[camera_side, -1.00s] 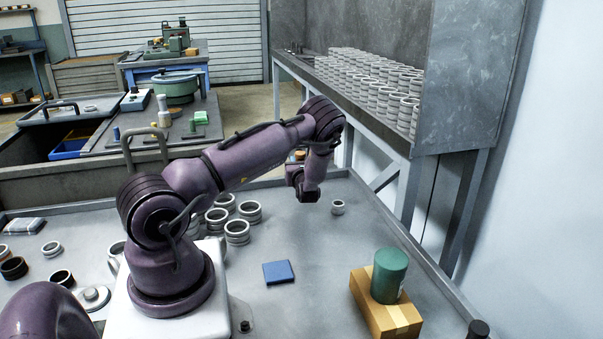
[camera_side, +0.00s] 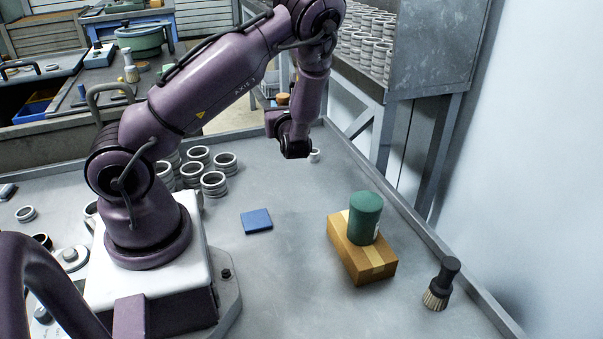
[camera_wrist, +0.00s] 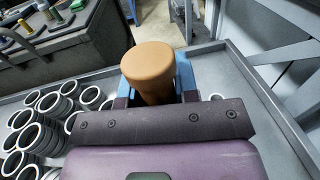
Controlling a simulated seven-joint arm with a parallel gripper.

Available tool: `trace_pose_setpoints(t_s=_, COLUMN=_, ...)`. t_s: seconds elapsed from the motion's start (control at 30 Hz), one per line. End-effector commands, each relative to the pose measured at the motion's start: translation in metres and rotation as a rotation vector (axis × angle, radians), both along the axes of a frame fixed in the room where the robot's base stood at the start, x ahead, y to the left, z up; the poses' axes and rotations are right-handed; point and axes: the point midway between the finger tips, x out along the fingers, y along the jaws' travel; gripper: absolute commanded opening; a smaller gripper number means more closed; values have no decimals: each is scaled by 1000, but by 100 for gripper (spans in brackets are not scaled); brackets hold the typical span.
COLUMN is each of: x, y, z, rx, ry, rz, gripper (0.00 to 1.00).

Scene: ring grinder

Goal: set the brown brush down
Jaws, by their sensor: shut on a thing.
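The brown brush shows in the wrist view as a thick, round-topped tan-brown handle (camera_wrist: 149,65). My gripper (camera_wrist: 154,88) is shut on it, with blue finger parts at either side. The lower end of the brush is hidden in the wrist view. In the side view my gripper (camera_side: 295,147) is over the far part of the grey table, and a bit of the brown handle (camera_side: 283,99) shows above it. I cannot tell whether the brush touches the table.
A small ring (camera_side: 315,155) is just beyond my gripper. Several rings (camera_side: 213,183) cluster to the left. A blue pad (camera_side: 256,221), a cardboard box (camera_side: 355,258) with a green can (camera_side: 365,217) and a dark-handled brush (camera_side: 441,284) are nearer. Table is clear between them.

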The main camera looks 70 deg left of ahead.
Motion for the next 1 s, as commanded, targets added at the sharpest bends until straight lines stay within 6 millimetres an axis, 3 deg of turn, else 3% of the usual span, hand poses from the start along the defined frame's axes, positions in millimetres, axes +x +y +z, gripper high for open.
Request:
trace_pose_setpoints(t_s=0.17, x=-4, y=-47, z=4, rx=-2, ry=0, rz=171, gripper=4)
trace_pose_setpoints(t_s=0.3, x=-23, y=-79, z=2, rx=0, ry=3, rz=347, gripper=4)
trace_pose_setpoints(t_s=0.5, x=-53, y=-113, z=-3, rx=2, ry=4, rz=584, gripper=4)
trace_pose_setpoints(t_s=0.77, x=-69, y=-123, z=-7, rx=2, ry=2, rz=733, gripper=4)
trace_pose_setpoints(t_s=1.0, x=-30, y=-92, z=-29, rx=3, ry=1, rz=737, gripper=4)
